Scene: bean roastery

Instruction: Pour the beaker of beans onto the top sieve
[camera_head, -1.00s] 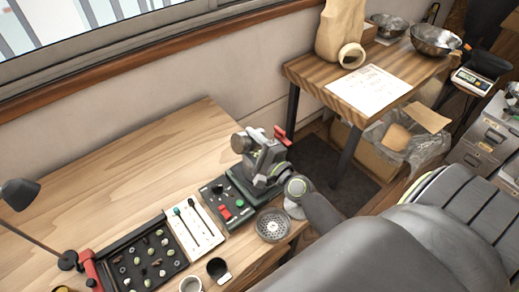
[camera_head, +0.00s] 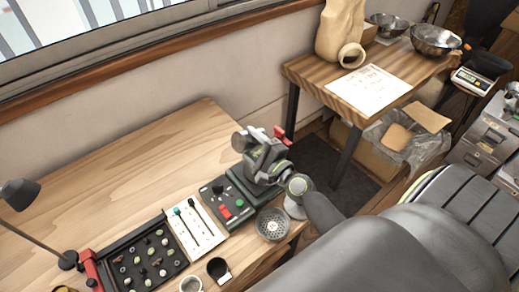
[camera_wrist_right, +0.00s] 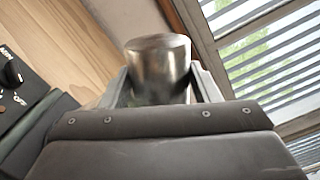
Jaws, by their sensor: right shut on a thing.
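My right gripper (camera_head: 258,156) is over the black control panel at the right end of the wooden bench, with its arm coming in from the lower right. It is shut on the beaker, a shiny grey cylinder (camera_wrist_right: 158,62) between the two fingers in the right wrist view. The beans inside cannot be made out clearly. A round perforated sieve (camera_head: 272,224) sits near the bench's front right corner, below and slightly right of the gripper in the head view. It is apart from the beaker. My left gripper is not in view.
The black panel (camera_head: 222,207) has red and green buttons. Left of it lie a white board (camera_head: 195,230) and a black sample tray (camera_head: 146,262). A dark cup (camera_head: 217,268) and a pale cup (camera_head: 191,285) stand at the front edge. The bench's back left is clear.

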